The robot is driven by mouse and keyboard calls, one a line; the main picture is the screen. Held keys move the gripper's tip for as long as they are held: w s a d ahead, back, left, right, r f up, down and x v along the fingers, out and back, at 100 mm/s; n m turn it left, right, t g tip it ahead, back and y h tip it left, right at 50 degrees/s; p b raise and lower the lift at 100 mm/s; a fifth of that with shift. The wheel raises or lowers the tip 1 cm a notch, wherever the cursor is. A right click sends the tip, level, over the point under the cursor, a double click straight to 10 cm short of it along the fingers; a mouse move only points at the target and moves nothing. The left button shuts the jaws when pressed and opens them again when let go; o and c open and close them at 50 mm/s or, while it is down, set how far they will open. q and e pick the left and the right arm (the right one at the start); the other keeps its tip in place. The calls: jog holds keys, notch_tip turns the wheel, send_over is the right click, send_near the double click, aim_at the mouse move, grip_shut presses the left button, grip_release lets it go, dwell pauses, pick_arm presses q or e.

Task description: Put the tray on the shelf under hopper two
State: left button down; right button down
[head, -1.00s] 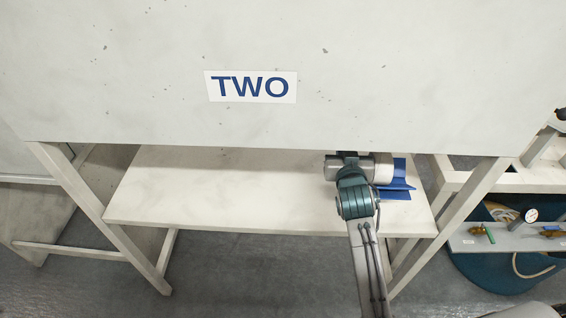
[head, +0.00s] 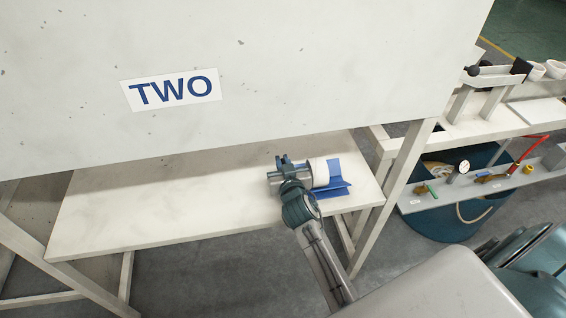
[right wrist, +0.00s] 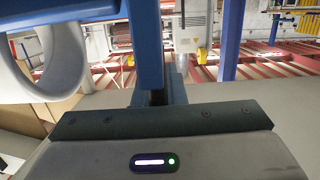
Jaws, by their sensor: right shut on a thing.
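The blue tray (head: 338,190) is at the right end of the pale shelf (head: 160,215) under the hopper marked TWO (head: 170,90). A white roll (head: 320,172) sits at the tray. In the right wrist view a large pale ring, apparently the roll (right wrist: 72,60), shows at the upper left beside a blue upright part (right wrist: 146,45). My right gripper (head: 284,164) is at the tray's left side and shut on it; its fingertips are mostly hidden. I cannot tell whether the tray touches the shelf. My left gripper is not in view.
The shelf's left and middle are bare. A slanted frame leg (head: 395,190) stands at the shelf's right end, and the hopper's lower edge hangs over its back. Further right are a bench with valves and a gauge (head: 452,178) and a blue tub (head: 450,225).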

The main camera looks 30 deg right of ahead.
jog(key=c, duration=1.5)
grip_release()
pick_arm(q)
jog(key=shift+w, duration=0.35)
pick_arm(e)
jog(key=shift+s+a, duration=0.15)
jog(key=shift+s, duration=0.4)
pick_arm(q)
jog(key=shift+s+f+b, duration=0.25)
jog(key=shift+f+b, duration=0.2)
jog(key=shift+b, duration=0.05)
pick_arm(e)
jog(key=shift+v, duration=5.5)
jog(key=shift+r, duration=0.1)
